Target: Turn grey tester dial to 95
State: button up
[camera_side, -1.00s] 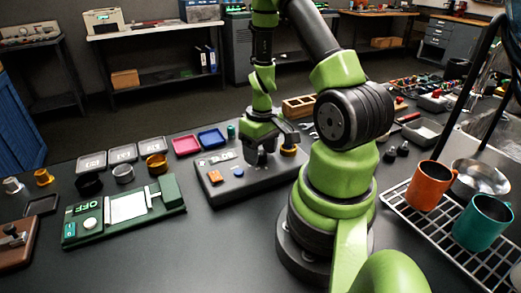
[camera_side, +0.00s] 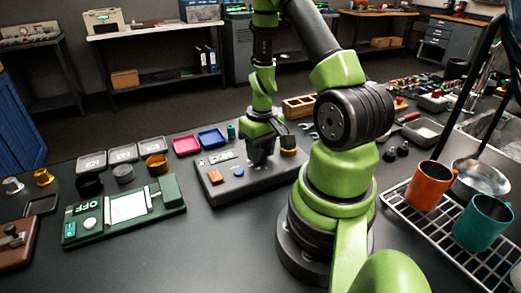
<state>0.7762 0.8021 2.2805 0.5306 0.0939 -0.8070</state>
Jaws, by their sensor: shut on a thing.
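The grey tester (camera_side: 222,191) is a dark grey panel box in the middle of the table. It carries an orange block (camera_side: 214,177), a blue button (camera_side: 238,172) and a small light display (camera_side: 217,158). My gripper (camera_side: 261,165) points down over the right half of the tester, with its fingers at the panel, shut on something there. The dial itself is hidden by the fingers, and its reading cannot be made out.
A green device marked OFF (camera_side: 120,212) lies to the left. Red (camera_side: 186,144) and blue (camera_side: 212,138) trays sit behind the tester. A rack (camera_side: 440,236) with an orange mug (camera_side: 430,186) and a teal mug (camera_side: 482,222) stands at right. The front table is clear.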

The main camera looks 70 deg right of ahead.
jog(key=m, duration=0.6)
jog(key=shift+m, duration=0.3)
dwell(0.5)
jog(key=o, duration=0.9)
